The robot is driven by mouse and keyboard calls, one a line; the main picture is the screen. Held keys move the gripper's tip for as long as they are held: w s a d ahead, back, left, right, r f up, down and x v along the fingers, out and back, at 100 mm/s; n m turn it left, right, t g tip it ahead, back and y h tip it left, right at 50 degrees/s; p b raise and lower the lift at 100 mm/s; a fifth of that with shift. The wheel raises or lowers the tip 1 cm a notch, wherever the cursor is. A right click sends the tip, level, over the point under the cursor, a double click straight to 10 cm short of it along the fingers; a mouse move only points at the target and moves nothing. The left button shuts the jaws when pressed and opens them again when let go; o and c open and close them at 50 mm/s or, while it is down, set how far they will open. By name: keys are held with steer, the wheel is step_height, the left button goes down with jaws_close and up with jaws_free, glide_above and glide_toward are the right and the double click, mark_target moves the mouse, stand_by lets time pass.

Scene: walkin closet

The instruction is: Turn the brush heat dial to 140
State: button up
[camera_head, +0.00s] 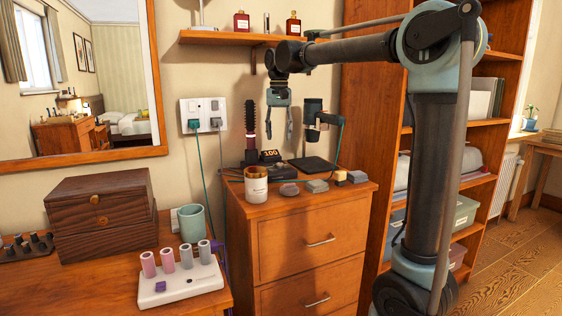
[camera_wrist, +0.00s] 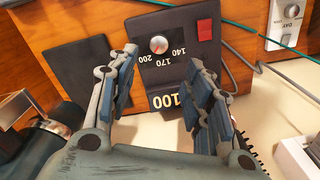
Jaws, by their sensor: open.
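The brush heat dial (camera_wrist: 158,44) is a small round silver knob on a dark control box (camera_wrist: 135,60), with marks 140, 170 and 200 beside it. I cannot tell where its pointer stands. A display (camera_wrist: 170,99) on the box reads 100, and a red switch (camera_wrist: 205,30) sits right of the marks. In the head view the display (camera_head: 270,156) also shows, beside the upright round brush (camera_head: 250,120). My gripper (camera_head: 279,130) hangs open and empty above the box. In the wrist view its fingers (camera_wrist: 163,62) are on either side of the dial, apart from it.
The box stands on a wooden drawer cabinet (camera_head: 310,235) with a white-and-wood cup (camera_head: 256,186), grey blocks (camera_head: 317,186) and a dark pad (camera_head: 312,164). A black appliance (camera_head: 313,115) stands right of my gripper. Cables run behind, and a shelf (camera_head: 235,38) is above.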

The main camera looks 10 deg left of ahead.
mark_target(280, 166)
step_height(280, 166, down, 11)
steer(key=shift+d+r, duration=0.1)
steer(key=shift+r, duration=0.05)
stand_by(0.4)
steer(key=c, duration=1.1)
